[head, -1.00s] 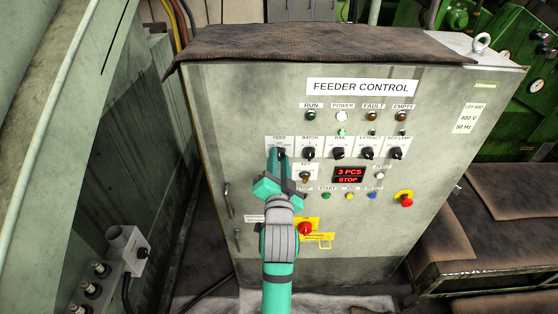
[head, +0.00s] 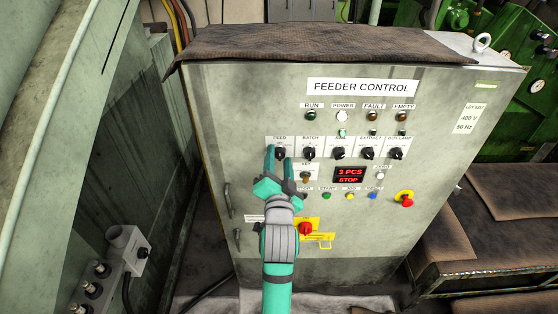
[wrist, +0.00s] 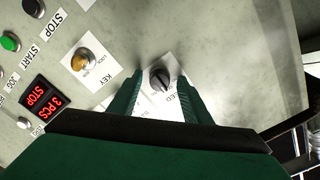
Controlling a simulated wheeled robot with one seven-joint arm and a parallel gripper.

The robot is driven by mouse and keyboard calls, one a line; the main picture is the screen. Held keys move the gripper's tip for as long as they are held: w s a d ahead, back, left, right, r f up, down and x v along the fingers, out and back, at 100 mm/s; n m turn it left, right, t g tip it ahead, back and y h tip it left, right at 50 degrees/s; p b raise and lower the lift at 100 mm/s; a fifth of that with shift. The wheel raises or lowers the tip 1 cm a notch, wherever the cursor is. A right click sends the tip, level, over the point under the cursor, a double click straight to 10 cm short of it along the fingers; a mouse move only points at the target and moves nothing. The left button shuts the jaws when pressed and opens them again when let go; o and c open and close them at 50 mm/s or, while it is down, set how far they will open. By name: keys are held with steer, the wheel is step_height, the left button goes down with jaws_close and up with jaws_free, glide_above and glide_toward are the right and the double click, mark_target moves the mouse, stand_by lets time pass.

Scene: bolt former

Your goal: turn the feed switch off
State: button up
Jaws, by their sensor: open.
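The feed switch (head: 281,153) is a black rotary knob on a white label plate, at the left end of a row of similar knobs on the feeder control cabinet. In the wrist view the feed knob (wrist: 159,78) lies between the tips of my two green fingers, with pale panel showing on both sides of it. My gripper (head: 278,155) is open around the knob, and I see no contact with it. Part of the FEED label is hidden by the fingers in the wrist view.
The key switch (wrist: 82,60) and a red display (head: 349,174) reading "3 PCS STOP" are close by. The batch knob (head: 309,153) is just to the right. A red emergency button (head: 407,201) and a red-and-yellow main switch (head: 306,229) sit lower on the cabinet.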

steer(key=s, duration=1)
steer(key=shift+s, duration=0.4)
steer(key=shift+f, duration=0.15)
steer(key=s+d+f+n+g, duration=0.15)
steer(key=s+f+n, duration=0.45)
steer(key=s+f, duration=1.1)
steer(key=s+f+n, duration=0.1)
steer(key=s+f, duration=0.1)
steer(key=s, duration=0.8)
steer(key=s+a+f+n+g, duration=0.1)
steer(key=s+f+n, duration=0.1)
steer(key=s, duration=0.8)
steer(key=shift+a, duration=0.25)
steer(key=shift+f, duration=0.1)
